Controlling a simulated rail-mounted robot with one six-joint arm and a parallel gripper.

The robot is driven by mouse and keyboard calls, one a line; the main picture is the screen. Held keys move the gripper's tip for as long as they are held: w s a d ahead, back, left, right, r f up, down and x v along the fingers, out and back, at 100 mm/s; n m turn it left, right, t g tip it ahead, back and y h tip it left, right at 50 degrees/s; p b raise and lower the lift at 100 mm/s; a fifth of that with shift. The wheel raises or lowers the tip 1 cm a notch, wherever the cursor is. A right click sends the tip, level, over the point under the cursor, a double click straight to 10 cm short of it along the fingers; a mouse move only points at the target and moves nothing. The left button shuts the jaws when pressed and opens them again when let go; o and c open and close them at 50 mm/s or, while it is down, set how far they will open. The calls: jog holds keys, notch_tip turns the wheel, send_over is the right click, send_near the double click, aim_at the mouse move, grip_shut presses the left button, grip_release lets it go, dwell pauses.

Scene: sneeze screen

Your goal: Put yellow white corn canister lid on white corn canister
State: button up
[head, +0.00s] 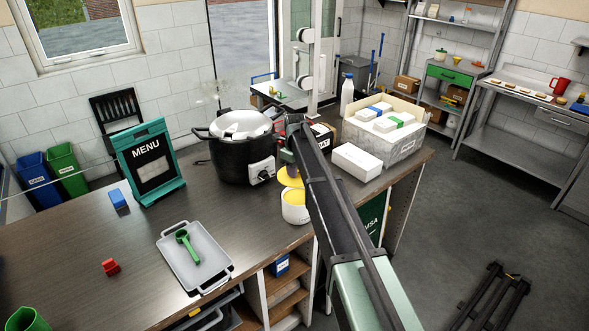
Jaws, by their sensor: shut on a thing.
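The yellow lid (289,180) is just under my gripper (289,166), which is shut on it. The fingertips are small and partly hidden by my arm. The white canister (294,213) stands upright on the dark counter (260,240), directly below the lid in the picture. Yellow shows in its open top (296,197). The lid appears above and slightly left of the canister's mouth, tilted a little. I cannot tell the exact gap between them. My arm covers the area right of the canister.
A black cooker (236,158) stands close behind and left of the canister. A white box (357,161) and a carton (384,146) are to the right. A menu stand (149,160) and a grey tray (191,263) with a green scoop (187,247) are left. The counter's front edge is near the canister.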

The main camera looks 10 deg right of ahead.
jog(key=shift+w+d+f, duration=0.15)
jog(key=shift+w+d, duration=0.2)
jog(key=shift+d, duration=0.4)
jog(key=shift+s+a+f+b, duration=0.1)
jog(key=shift+f+b, duration=0.2)
jog(key=shift+b, duration=0.1)
notch_tip(320, 180, down, 6)
jog(key=b, duration=0.6)
jog(key=shift+f+b, duration=1.15)
jog(key=shift+f, duration=0.05)
jog(key=shift+r, duration=0.2)
dwell(0.5)
jog(key=shift+r+p, duration=0.15)
jog(key=shift+p, duration=0.2)
jog(key=shift+f, duration=0.25)
dwell(1.5)
jog(key=shift+r, duration=0.3)
jog(key=shift+r, duration=0.1)
